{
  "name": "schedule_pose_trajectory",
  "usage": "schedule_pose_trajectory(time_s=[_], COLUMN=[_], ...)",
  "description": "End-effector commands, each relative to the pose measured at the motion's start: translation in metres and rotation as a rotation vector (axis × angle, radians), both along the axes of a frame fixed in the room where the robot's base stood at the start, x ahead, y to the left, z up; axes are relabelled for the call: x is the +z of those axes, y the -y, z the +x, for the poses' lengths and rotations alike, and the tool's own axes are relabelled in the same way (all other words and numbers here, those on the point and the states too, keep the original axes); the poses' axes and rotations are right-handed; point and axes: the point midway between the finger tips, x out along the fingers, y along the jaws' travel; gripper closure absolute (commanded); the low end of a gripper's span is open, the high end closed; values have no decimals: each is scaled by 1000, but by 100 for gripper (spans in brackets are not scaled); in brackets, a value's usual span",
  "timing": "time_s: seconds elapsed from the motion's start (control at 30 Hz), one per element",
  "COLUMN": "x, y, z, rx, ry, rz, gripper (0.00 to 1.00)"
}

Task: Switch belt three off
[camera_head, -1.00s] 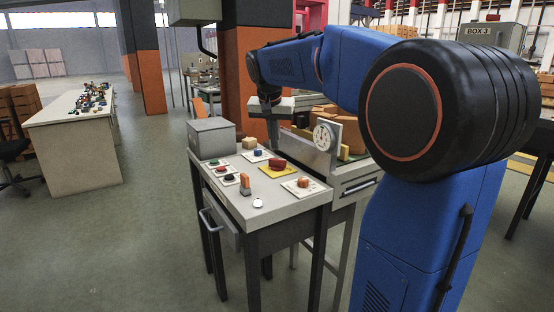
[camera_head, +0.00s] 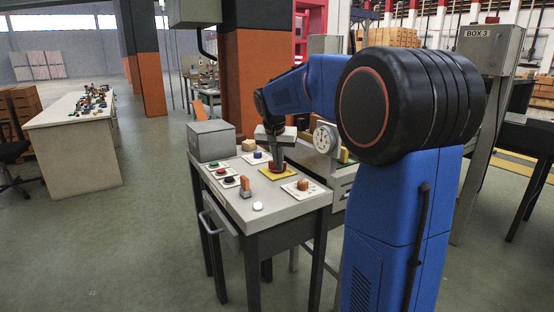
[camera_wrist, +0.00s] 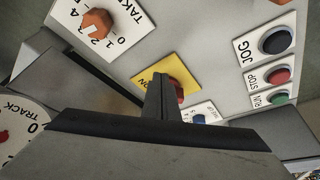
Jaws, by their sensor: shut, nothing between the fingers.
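My gripper (camera_head: 276,162) is shut and empty, pointing down over the yellow plate (camera_head: 265,175) on the grey control desk. In the wrist view its closed fingers (camera_wrist: 162,92) stand in front of a red knob (camera_wrist: 179,90) on that yellow plate (camera_wrist: 181,64), hiding part of it. The letters ON show on the plate. I cannot tell whether the fingertips touch the knob. In the head view the gripper also covers much of the red knob. No label naming belt three is legible.
An orange dial (camera_wrist: 96,24) marked with numbers sits nearby. Black JOG (camera_wrist: 276,40), red STOP (camera_wrist: 279,76) and green RUN (camera_wrist: 279,97) buttons line one side.

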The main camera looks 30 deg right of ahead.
Motion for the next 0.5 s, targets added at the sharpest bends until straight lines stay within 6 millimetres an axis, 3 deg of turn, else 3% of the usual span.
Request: schedule_pose_trajectory(time_s=[0.2, 0.5], x=[0, 0], y=[14, 16], z=[15, 18], rx=[0, 1], ry=[-1, -1], rz=[0, 0], gripper=[100, 100])
